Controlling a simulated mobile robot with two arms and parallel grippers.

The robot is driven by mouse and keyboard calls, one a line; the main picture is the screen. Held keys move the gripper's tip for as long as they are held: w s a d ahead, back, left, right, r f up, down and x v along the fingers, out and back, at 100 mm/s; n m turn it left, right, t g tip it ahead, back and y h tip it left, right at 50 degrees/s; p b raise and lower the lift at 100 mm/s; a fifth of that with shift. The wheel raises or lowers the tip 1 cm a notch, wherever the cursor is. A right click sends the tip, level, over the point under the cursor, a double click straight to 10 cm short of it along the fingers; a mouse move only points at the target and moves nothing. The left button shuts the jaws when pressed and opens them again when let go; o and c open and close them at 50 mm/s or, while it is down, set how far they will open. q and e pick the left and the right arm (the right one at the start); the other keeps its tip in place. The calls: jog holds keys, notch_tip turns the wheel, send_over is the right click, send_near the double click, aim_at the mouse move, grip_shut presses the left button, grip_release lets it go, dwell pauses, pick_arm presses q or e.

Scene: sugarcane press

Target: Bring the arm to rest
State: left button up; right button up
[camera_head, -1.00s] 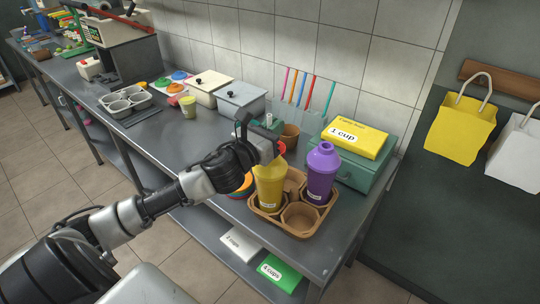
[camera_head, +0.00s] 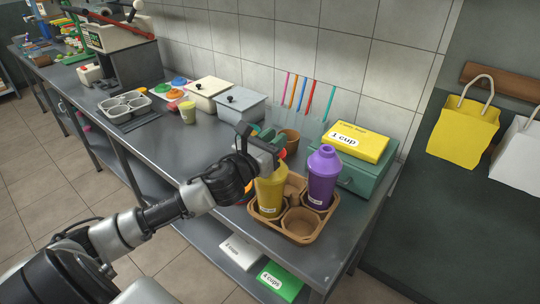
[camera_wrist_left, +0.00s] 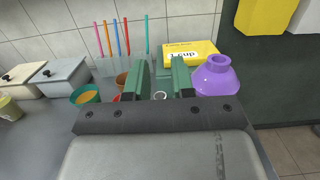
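My left gripper (camera_head: 277,143) is in the head view, just above and behind the top of a yellow cup (camera_head: 269,190). In the left wrist view its two green fingers (camera_wrist_left: 162,80) stand apart with nothing held between them. The yellow cup stands upright in a brown cardboard carrier (camera_head: 301,234). A purple lidded cup (camera_head: 321,176) stands upright in the same carrier, to the right. The purple cup also shows right of the fingers in the left wrist view (camera_wrist_left: 214,78). The gripper and forearm hide part of the counter behind the yellow cup. My right gripper is not in view.
A teal box (camera_head: 350,172) with a yellow "1 cup" box (camera_head: 356,141) on it stands behind the carrier. Straws (camera_head: 310,95), a brown cup (camera_head: 289,139) and lidded bins (camera_head: 240,103) line the wall. Paper bags (camera_head: 463,130) hang at right. The counter's middle is mostly clear.

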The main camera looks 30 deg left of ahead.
pick_arm(q)
jog(key=shift+o, duration=1)
notch_tip(320, 180, up, 7)
jog(key=p, duration=0.7)
